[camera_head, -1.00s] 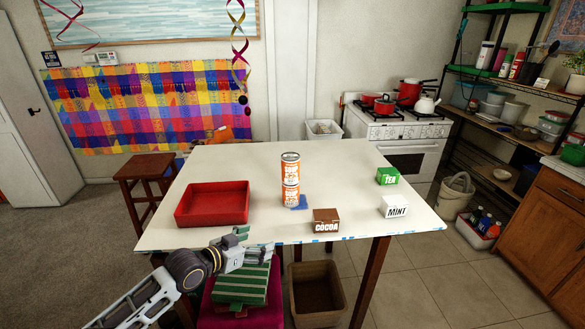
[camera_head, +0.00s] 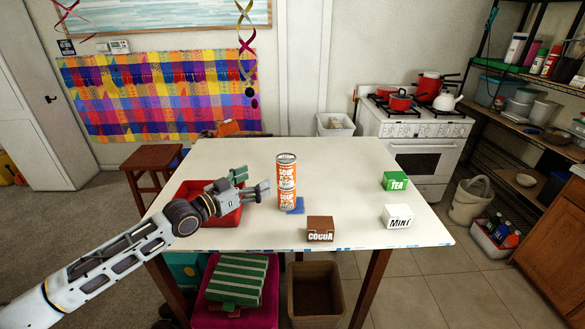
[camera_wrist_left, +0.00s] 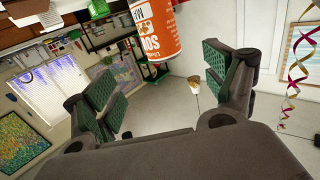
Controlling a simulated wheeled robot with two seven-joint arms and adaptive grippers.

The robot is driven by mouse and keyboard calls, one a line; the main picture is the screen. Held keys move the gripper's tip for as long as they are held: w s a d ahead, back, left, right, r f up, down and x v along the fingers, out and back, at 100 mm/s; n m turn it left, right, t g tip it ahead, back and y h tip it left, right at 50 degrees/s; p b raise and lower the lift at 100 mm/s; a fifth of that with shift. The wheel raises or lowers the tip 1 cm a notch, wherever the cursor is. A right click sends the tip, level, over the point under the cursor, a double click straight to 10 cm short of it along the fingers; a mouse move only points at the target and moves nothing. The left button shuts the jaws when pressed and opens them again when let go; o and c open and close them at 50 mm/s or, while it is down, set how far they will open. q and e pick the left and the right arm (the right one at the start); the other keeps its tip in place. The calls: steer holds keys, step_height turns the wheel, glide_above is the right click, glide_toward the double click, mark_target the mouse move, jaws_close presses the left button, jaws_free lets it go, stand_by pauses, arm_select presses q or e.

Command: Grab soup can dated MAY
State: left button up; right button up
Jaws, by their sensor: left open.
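Two orange-and-white soup cans stand stacked on the table (camera_head: 350,165), an upper can (camera_head: 286,168) directly on a lower can (camera_head: 287,198). The date words on their labels are too small to read surely. My left gripper (camera_head: 253,183) is open and empty, just left of the stack and over the red tray's right side, with its fingers pointing toward the cans. In the left wrist view an orange can (camera_wrist_left: 155,28) shows beyond the gap between the green-padded fingers, apart from them; I cannot tell which can it is. My right gripper is not in view.
A red tray (camera_head: 228,219) lies behind my left arm. A blue patch (camera_head: 297,207) lies by the stack's foot. A brown COCOA box (camera_head: 320,229), a white MINT box (camera_head: 397,216) and a green TEA box (camera_head: 395,181) stand to the right. The table's back is clear.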

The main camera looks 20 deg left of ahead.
mark_target(286, 158)
arm_select(q)
steer(key=shift+w+a+r, duration=0.15)
steer(key=shift+w+r, duration=0.1)
steer(key=shift+r, duration=0.3)
steer(key=shift+p+x, duration=0.65)
steer(key=shift+x, duration=3.7)
steer(key=shift+r+p+x, duration=0.1)
steer(key=shift+p+x, duration=0.2)
steer(key=shift+x, duration=0.4)
steer(key=shift+r+p+x, duration=0.15)
steer(key=shift+p+x, duration=0.1)
steer(key=shift+x, duration=1.65)
